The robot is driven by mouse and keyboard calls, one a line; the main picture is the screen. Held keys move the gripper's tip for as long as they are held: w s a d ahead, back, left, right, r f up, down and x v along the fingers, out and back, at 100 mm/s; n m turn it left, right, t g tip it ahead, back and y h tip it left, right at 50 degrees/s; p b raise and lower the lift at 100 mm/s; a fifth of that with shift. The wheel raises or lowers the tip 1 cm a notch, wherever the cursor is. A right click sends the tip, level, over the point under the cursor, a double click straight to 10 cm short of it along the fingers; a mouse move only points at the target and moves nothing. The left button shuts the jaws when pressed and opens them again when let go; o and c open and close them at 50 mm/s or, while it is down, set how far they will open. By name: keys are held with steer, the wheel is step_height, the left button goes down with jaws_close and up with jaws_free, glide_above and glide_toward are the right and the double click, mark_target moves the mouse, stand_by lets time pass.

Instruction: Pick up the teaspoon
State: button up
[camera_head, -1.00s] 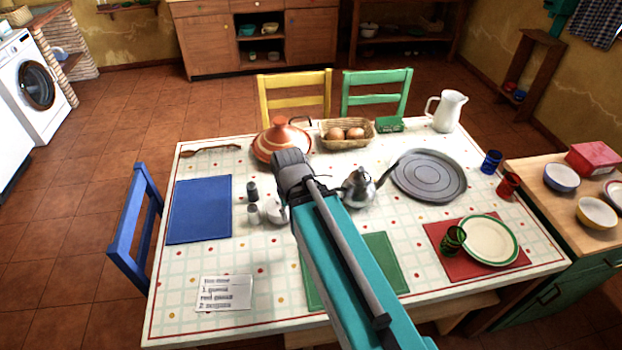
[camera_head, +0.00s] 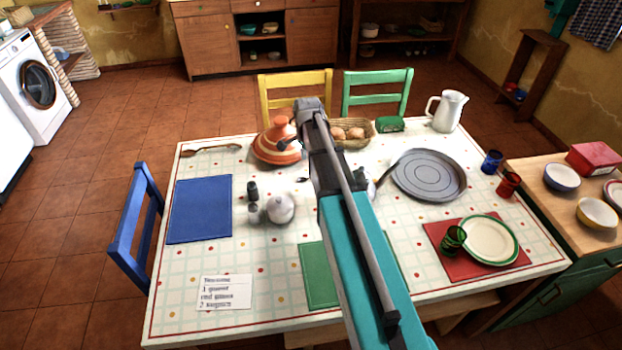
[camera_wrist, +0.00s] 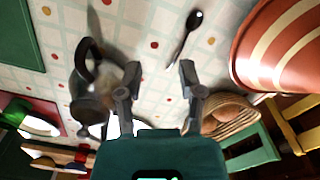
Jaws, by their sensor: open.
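The teaspoon (camera_wrist: 184,38) is small and dark. In the wrist view it lies on the tablecloth just beyond my open gripper (camera_wrist: 156,84), between the teapot and the tagine. In the head view only a dark bit of the teaspoon (camera_head: 302,180) shows beside my arm. My gripper is empty and apart from the teaspoon. In the head view the gripper end of my arm is over the table near the tagine and the basket, and its fingertips are hard to make out.
The orange striped tagine (camera_head: 277,150) stands left of my arm, the egg basket (camera_head: 361,140) behind it. The metal teapot (camera_wrist: 92,82) is close to my gripper. A white sugar pot (camera_head: 281,208), shakers and a grey round tray (camera_head: 429,176) stand nearby.

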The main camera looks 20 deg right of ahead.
steer(key=w+d+m, duration=0.4)
steer(key=w+d, duration=0.1)
steer(key=shift+w+m, duration=0.15)
steer(key=shift+m, duration=0.25)
steer(key=shift+a+f, duration=0.1)
steer(key=shift+f, duration=0.05)
step_height(320, 180, down, 8)
steer(key=b, duration=0.8)
steer(key=shift+f+b, duration=0.2)
steer(key=shift+b, duration=0.15)
steer(key=shift+f+b, duration=2.55)
steer(key=shift+f, duration=0.05)
jaws_close()
